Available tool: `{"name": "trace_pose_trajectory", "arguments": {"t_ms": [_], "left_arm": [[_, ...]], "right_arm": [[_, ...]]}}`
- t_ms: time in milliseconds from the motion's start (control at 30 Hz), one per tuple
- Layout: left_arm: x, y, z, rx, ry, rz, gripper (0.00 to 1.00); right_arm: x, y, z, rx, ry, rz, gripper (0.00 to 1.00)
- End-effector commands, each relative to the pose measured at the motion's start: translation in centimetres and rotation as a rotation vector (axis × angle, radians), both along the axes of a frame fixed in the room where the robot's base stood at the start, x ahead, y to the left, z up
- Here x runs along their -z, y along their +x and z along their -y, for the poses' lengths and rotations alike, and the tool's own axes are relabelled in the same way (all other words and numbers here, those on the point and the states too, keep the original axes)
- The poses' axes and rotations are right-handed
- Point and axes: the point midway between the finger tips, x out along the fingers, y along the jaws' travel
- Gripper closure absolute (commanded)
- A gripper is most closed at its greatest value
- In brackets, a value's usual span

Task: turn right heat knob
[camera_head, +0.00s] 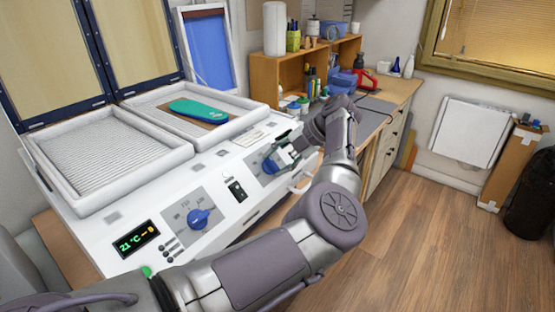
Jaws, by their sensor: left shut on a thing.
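The white forming machine (110,225) has two blue knobs on its front panel. The right heat knob (269,167) is partly covered by my left gripper (280,160), which is shut on it. The left heat knob (198,218) is uncovered. My left arm comes in from the bottom left and bends back toward the right knob. The fingertips are small here, and the knob's pointer is hidden. My right gripper is not in view.
A teal insole (198,110) lies in the right tray (150,107). The left tray (82,203) looks empty. A display (136,239) reads 21 °C. A workbench (400,95) with shelves and bottles stands behind my arm.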

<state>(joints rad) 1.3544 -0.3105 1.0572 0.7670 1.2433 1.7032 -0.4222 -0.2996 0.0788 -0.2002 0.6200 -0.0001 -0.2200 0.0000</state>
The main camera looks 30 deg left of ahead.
Motion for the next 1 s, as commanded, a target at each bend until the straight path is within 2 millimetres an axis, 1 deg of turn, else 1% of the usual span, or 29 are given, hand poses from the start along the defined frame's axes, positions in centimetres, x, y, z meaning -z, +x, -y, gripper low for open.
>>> {"name": "trace_pose_trajectory", "arguments": {"t_ms": [467, 500, 567, 600, 633, 833, 900, 1000], "left_arm": [[-0.01, 0.07, 0.03, 0.011, 0.002, -0.004, 0.87], [-0.01, 0.07, 0.03, 0.011, 0.002, -0.004, 0.46], [-0.02, 0.06, 0.03, 0.01, 0.002, -0.005, 0.36], [-0.01, 0.06, 0.04, 0.01, 0.002, -0.005, 0.29], [-0.01, 0.05, 0.03, 0.01, 0.002, -0.005, 0.27], [0.0, 0.03, 0.03, 0.009, 0.001, -0.006, 0.27], [-0.04, 0.04, 0.06, 0.009, 0.001, -0.006, 0.27], [-0.47, 0.24, 0.42, 0.01, 0.001, -0.005, 0.27]], "right_arm": [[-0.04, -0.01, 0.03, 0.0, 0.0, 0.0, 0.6], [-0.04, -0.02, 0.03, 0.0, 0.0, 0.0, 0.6], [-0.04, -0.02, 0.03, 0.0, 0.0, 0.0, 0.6], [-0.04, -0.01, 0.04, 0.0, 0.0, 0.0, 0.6], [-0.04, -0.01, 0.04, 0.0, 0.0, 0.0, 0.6], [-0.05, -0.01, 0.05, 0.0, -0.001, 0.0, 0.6], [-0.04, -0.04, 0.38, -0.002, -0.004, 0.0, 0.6], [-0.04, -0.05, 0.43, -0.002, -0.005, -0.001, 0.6]]}}
